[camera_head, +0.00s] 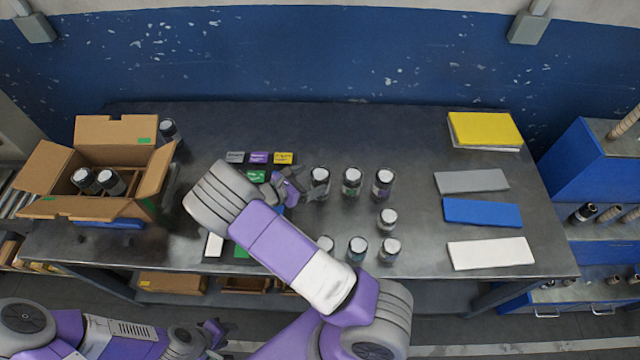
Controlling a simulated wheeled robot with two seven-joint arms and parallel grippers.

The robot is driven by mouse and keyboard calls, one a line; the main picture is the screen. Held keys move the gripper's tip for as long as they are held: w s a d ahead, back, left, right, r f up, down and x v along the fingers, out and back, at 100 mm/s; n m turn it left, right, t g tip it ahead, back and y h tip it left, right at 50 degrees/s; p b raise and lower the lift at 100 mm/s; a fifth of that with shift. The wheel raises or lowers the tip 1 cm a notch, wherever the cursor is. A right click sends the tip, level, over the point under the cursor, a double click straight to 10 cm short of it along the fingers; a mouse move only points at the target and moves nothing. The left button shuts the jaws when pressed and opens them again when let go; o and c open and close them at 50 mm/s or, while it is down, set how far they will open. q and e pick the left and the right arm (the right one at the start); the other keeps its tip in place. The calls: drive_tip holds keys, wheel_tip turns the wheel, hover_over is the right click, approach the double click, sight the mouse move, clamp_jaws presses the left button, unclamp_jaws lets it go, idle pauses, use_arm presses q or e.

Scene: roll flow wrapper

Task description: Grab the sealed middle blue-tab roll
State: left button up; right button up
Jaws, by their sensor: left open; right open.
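Several dark rolls with pale tops stand upright on the dark table. The middle roll of the front row (357,250) seems to have a bluish label, too small to be sure. It stands between a roll partly behind my arm (325,245) and another roll (390,250). The back row has a left roll (320,182), a green-label roll (352,184) and a purple-label roll (384,185). My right gripper (292,188) is open, just left of the back-left roll; I cannot tell if they touch. My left gripper (218,333) is open, low in front of the table.
An open cardboard box (112,208) with rolls stands at left. Small coloured labels (259,157) lie at centre-left. A yellow stack (485,130) and grey, blue (482,212) and white sheets lie at right. My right arm hides the table's middle.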

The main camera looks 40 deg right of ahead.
sight(319, 175)
drive_tip(key=x, duration=0.3)
drive_tip(key=shift+d, duration=0.1)
drive_tip(key=shift+w, duration=0.1)
drive_tip(key=shift+c, duration=0.3)
clamp_jaws()
